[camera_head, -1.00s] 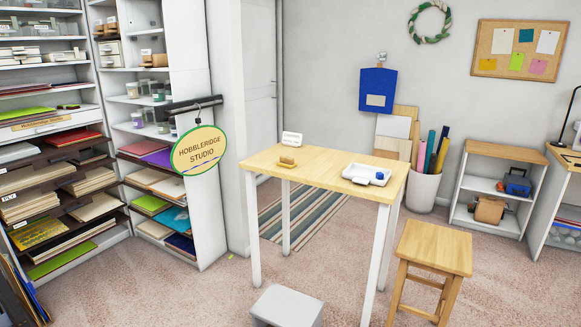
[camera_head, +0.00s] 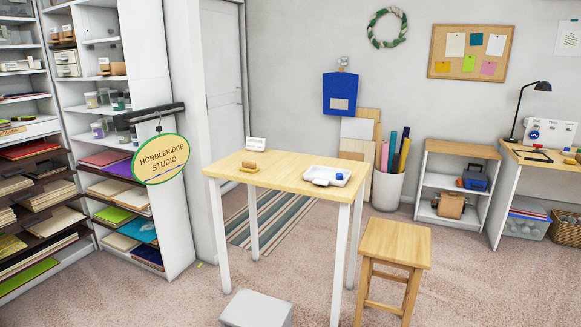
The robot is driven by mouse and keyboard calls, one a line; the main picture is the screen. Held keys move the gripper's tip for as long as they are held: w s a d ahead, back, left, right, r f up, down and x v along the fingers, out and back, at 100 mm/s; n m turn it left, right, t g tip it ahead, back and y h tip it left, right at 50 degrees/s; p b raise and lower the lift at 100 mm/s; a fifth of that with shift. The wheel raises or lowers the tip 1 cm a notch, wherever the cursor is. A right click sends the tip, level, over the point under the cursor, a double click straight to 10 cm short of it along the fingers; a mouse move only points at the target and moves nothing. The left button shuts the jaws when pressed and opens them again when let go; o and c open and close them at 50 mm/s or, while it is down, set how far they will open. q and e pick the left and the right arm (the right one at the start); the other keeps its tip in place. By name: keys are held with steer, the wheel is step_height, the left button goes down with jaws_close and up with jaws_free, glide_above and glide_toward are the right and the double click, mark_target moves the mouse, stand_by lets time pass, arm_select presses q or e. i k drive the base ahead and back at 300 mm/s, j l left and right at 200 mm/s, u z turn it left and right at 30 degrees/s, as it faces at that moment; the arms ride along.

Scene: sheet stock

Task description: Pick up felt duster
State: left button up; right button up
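A small tan-brown block-like object (camera_head: 249,167) lies on the left part of the tall wooden-topped table (camera_head: 272,181). It may be the felt duster, but it is too small to tell for sure. A white tray (camera_head: 327,176) with a small blue item sits on the right part of the same table. A small white sign card (camera_head: 256,144) stands at the table's back edge. Neither of my grippers is in view.
A wooden stool (camera_head: 395,246) stands right of the table, and a white step block (camera_head: 256,309) is in front of it. Shelves with a hanging studio sign (camera_head: 161,159) are at left. A low shelf (camera_head: 455,186) and desk (camera_head: 518,158) are at right. Carpet is open at front right.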

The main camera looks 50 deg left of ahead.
mark_target(249, 166)
steer(key=j+z, duration=0.15)
steer(key=j, duration=0.5)
steer(key=j+z, duration=0.1)
steer(key=j, duration=0.5)
steer(key=j+z, duration=0.15)
steer(key=j, duration=0.5)
steer(key=k+j+z, duration=0.1)
steer(key=j, duration=0.5)
steer(key=k+j+z, duration=0.15)
steer(key=j, duration=0.5)
steer(key=i, duration=0.05)
